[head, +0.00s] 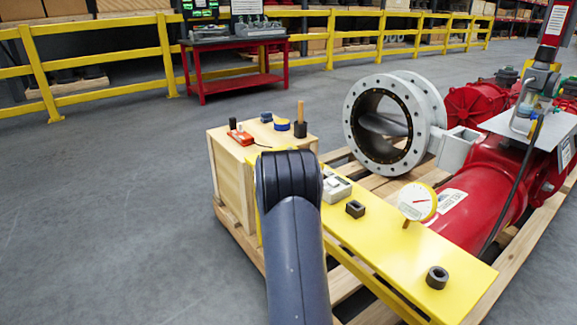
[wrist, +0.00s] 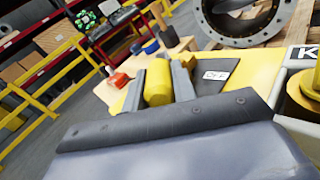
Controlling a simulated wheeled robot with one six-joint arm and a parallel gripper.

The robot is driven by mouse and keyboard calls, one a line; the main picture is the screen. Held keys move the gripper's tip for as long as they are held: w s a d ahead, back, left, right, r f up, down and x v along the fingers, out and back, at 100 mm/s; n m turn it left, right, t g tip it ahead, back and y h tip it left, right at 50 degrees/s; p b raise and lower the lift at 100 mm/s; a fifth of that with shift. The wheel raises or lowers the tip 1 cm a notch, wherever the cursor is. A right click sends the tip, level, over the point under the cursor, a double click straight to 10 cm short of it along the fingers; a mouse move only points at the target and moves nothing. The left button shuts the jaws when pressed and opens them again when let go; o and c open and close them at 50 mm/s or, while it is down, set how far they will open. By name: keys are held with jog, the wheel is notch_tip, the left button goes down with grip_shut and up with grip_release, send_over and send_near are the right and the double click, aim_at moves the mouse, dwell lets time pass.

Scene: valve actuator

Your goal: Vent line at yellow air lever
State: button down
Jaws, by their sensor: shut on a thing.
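In the wrist view, the two grey fingers of my gripper (wrist: 158,72) stand on either side of a rounded yellow handle, which I take to be the yellow air lever (wrist: 157,86). The gripper is shut on it. A small white label with dark marks (wrist: 215,75) is just right of the fingers. In the head view my own arm hides the gripper and the lever. The yellow panel (head: 400,254) carries a white dial gauge (head: 417,202), a grey-white box (head: 336,188) and dark fittings.
A flanged valve (head: 348,121) and red actuator body (head: 497,182) stand on the pallet right. Floor at left is clear.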

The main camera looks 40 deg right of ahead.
dwell(0.4)
jog(key=c, duration=1.2)
grip_release()
jog(key=shift+o, duration=0.2)
jog(key=shift+s, duration=0.1)
jog(key=p+v, duration=0.2)
jog(key=v, duration=0.8)
jog(key=shift+s+a, duration=0.2)
jog(key=shift+a, duration=0.05)
